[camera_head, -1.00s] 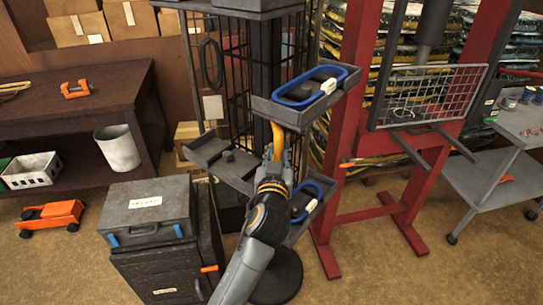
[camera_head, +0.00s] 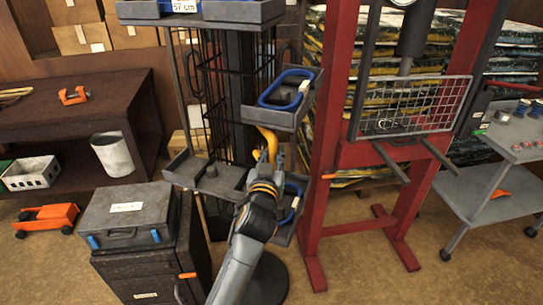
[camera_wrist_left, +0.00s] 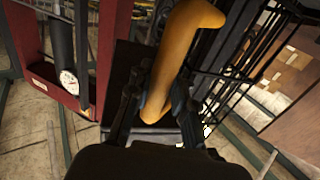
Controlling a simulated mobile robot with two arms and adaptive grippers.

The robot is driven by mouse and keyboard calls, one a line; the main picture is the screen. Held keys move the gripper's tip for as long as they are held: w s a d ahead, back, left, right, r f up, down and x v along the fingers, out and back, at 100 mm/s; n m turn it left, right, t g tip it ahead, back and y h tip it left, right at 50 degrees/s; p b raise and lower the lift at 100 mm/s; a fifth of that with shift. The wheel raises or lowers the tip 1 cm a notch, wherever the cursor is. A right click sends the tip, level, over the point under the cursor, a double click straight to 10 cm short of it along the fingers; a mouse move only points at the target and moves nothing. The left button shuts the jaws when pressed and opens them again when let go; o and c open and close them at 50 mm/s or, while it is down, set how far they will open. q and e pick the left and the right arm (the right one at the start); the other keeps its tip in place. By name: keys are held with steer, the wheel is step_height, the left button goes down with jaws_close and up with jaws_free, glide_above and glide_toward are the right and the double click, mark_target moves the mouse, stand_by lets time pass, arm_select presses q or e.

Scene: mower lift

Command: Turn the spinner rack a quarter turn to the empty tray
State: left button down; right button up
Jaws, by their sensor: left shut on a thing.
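The spinner rack (camera_head: 238,75) stands in the middle of the head view, a dark post with wire grid sides and trays at several heights. A yellow handle (camera_head: 268,140) sticks out low on it; the wrist view shows this handle (camera_wrist_left: 185,50) large and bent. My left gripper (camera_head: 272,160) is shut around the handle, a finger on each side. An upper tray (camera_head: 270,118) holds a blue-rimmed loop. A lower right tray with a blue item is partly hidden behind my arm. My right gripper is not in view.
A dark cabinet (camera_head: 150,272) with a grey case (camera_head: 127,215) stands close left of the rack. A red press frame (camera_head: 322,150) stands close on the right, with a grey cart (camera_head: 500,175) beyond. A dark bench (camera_head: 75,120) is at left.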

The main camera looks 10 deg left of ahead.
arm_select(q)
steer(key=shift+d+f, duration=0.1)
steer(key=shift+d, duration=0.15)
steer(key=c, duration=1.5)
jaws_free()
steer(key=o, duration=0.3)
steer(key=shift+s+d, duration=0.1)
steer(key=shift+o, duration=0.2)
steer(key=shift+s, duration=0.5)
steer(key=s, duration=0.6)
steer(key=shift+s, duration=0.3)
